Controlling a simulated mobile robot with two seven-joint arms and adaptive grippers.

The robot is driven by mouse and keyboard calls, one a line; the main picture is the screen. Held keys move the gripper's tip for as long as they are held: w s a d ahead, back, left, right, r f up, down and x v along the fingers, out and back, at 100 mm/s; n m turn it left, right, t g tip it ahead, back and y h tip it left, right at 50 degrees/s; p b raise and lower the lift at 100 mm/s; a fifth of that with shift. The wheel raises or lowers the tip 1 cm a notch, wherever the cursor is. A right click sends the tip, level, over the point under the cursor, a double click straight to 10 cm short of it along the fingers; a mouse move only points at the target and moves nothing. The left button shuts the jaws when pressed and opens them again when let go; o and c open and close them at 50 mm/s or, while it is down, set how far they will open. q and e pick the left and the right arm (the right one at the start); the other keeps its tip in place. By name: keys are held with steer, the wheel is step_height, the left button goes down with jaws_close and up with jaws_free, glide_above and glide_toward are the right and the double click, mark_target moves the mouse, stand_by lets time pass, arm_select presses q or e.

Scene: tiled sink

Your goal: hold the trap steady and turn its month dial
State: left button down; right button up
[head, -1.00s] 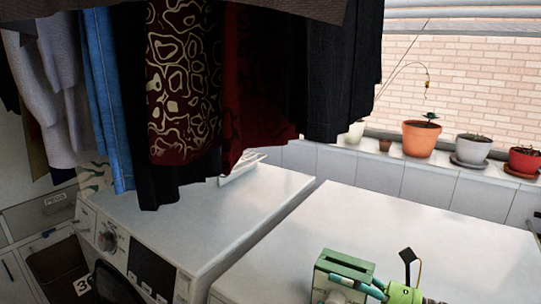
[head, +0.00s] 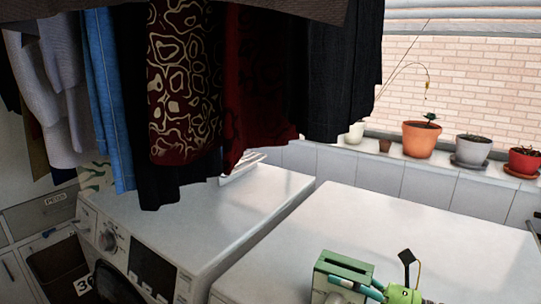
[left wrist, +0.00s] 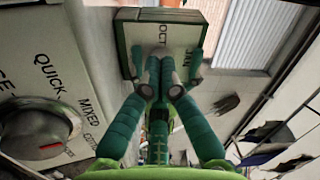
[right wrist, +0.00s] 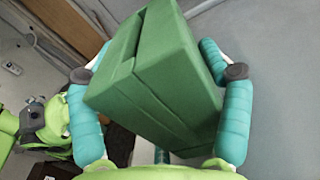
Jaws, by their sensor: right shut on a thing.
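The trap is a green box with a slotted top (head: 345,265) and a pale front, above the near edge of the right white machine. My right gripper (head: 358,288) reaches it from the right. In the right wrist view its teal fingers stand on both sides of the green box (right wrist: 155,80), shut on it.
Two white machines stand side by side; the right one has a clear top (head: 410,240). Clothes (head: 185,90) hang over the left one. Potted plants (head: 421,138) line the windowsill. A machine knob (left wrist: 38,130) is close by at left in the left wrist view.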

steer(key=shift+d, duration=0.1)
arm_select(q)
steer(key=v, duration=0.2)
steer(key=shift+s+a+f, duration=0.1)
steer(key=shift+s+a, duration=0.1)
arm_select(e)
steer(key=o, duration=1.2)
